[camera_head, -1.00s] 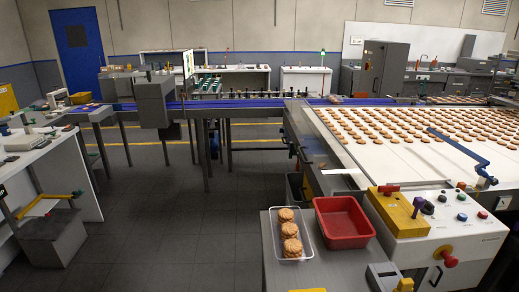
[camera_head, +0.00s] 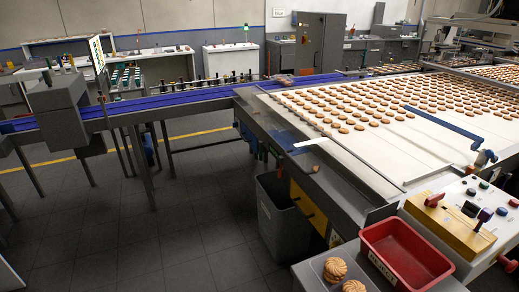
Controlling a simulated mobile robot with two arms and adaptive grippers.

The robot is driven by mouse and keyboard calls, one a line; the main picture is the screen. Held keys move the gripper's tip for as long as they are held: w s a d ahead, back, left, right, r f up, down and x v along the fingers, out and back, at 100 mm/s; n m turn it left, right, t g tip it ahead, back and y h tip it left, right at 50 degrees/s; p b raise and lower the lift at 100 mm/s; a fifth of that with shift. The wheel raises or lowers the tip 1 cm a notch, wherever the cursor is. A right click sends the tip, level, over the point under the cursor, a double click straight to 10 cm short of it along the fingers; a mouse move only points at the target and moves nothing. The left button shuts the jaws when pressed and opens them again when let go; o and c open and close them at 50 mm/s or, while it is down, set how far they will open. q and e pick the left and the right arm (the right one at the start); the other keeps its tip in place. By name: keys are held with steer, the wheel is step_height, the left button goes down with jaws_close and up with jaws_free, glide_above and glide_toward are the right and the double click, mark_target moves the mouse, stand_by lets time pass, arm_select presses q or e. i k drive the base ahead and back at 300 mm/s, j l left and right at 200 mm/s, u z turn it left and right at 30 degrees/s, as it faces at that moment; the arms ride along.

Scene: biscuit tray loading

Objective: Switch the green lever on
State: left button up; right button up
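I cannot make out a green lever in this view. The control panel (camera_head: 462,187) stands at the right, beside the wide belt. On it is a yellow block (camera_head: 452,226) with a red handle (camera_head: 434,199), a dark knob (camera_head: 470,209) and a purple-topped lever (camera_head: 485,215). A small green button (camera_head: 483,185) sits behind them. A red knob (camera_head: 508,264) is on the panel's front, at the right edge. Neither of my grippers is in view.
The wide white belt (camera_head: 350,150) carries rows of biscuits. A grey bin (camera_head: 283,225) stands under its near corner. The floor at the left is clear.

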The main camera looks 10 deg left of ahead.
mark_target(261, 144)
steer(key=i+j, duration=0.1)
steer(key=j, duration=0.2)
steer(key=i+j, duration=0.25)
steer(key=j, duration=0.3)
steer(key=i+j, duration=0.3)
steer(key=i, duration=0.2)
steer(key=i+j+u, duration=0.15)
steer(key=i+j, duration=0.15)
steer(key=i, duration=0.2)
steer(key=i+j, duration=0.25)
steer(key=i, duration=0.25)
steer(key=i+j+u, duration=0.1)
steer(key=i+j, duration=0.15)
steer(key=i, duration=0.3)
